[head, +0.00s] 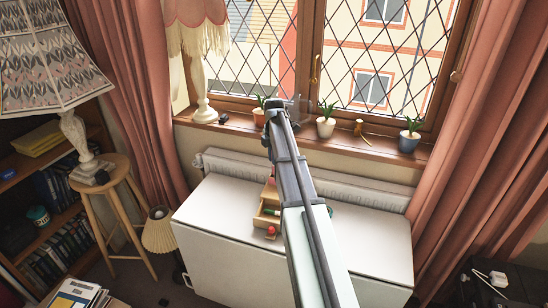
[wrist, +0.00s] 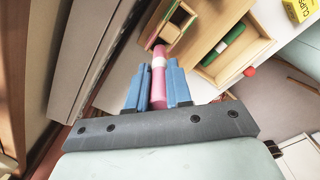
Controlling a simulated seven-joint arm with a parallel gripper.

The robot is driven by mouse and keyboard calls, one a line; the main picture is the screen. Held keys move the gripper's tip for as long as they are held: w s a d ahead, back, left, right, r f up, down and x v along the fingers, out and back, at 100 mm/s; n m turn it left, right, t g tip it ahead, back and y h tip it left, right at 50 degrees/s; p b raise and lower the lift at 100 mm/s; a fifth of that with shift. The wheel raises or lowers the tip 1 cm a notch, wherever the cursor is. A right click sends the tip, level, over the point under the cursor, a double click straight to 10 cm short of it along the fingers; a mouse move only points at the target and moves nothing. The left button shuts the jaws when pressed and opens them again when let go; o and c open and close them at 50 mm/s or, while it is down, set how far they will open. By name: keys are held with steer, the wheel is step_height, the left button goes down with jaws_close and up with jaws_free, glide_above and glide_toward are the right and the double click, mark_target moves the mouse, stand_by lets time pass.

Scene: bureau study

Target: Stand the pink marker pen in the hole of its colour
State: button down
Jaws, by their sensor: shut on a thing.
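The pink marker pen (wrist: 158,88) has a pale band and sits between the two blue fingers of my gripper (wrist: 156,66) in the wrist view. My gripper is shut on it, and the pen points away past the fingertips. A wooden organiser (wrist: 193,62) lies beyond, with small square compartments at its upper left and a tray holding a green pen (wrist: 227,43). In the head view the organiser (head: 262,221) is partly hidden behind my arm.
The organiser stands on a white table (head: 205,215) below the window. A small red knob (wrist: 249,71) and a yellow clips box (wrist: 298,10) are near it. Potted plants (head: 326,127) and a lamp (head: 203,105) line the sill. The table's left part is clear.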

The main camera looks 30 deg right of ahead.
steer(key=shift+f, duration=2.4)
stand_by(0.6)
steer(key=c, duration=0.7)
jaws_free()
steer(key=shift+r, duration=0.15)
steer(key=shift+r, duration=3.4)
